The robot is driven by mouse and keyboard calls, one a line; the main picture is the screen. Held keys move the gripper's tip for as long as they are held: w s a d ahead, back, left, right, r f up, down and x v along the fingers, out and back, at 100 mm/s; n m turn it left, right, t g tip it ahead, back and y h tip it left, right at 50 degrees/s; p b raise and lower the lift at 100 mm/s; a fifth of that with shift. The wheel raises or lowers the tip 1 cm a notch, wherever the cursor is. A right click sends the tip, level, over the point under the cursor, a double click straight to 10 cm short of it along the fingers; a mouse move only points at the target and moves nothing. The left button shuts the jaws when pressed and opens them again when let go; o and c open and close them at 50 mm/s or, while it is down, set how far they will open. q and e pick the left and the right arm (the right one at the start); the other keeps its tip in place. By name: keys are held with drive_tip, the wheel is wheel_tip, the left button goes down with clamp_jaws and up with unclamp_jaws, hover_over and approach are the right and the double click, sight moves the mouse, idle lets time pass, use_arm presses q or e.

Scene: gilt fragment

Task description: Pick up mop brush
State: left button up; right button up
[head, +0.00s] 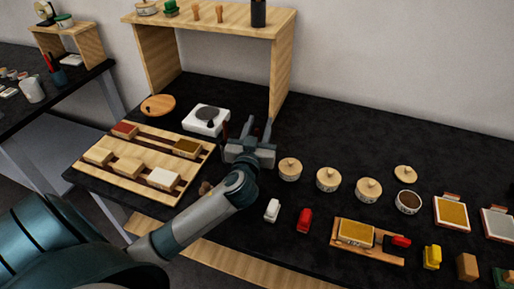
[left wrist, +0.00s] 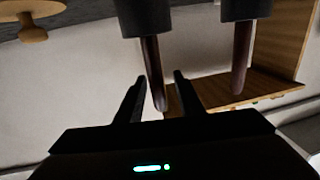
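Two dark-brown handles with thick black ends show in the left wrist view, a nearer-centre one (left wrist: 154,75) and one to its right (left wrist: 242,60). I cannot tell for sure which is the mop brush. In the head view, a thin brown handle (head: 225,130) shows just left of my left gripper (head: 258,128), which hides the lower parts. My left gripper is open, and its two fingers also show in the left wrist view (left wrist: 159,77). The centre handle appears between the fingertips there, with no clear contact. My right gripper is not in view.
A white square plate with a dark stone (head: 206,119) and a wooden disc (head: 158,105) lie behind left. A wooden rack (head: 140,146) of blocks is left. A wooden shelf (head: 283,68) stands behind. Lidded pots (head: 290,169) and stamps fill the right.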

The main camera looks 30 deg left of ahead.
use_arm(q)
drive_tip(key=shift+w, duration=0.15)
clamp_jaws()
idle(0.4)
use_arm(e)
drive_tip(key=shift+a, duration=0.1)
use_arm(q)
drive_tip(key=shift+r, duration=0.1)
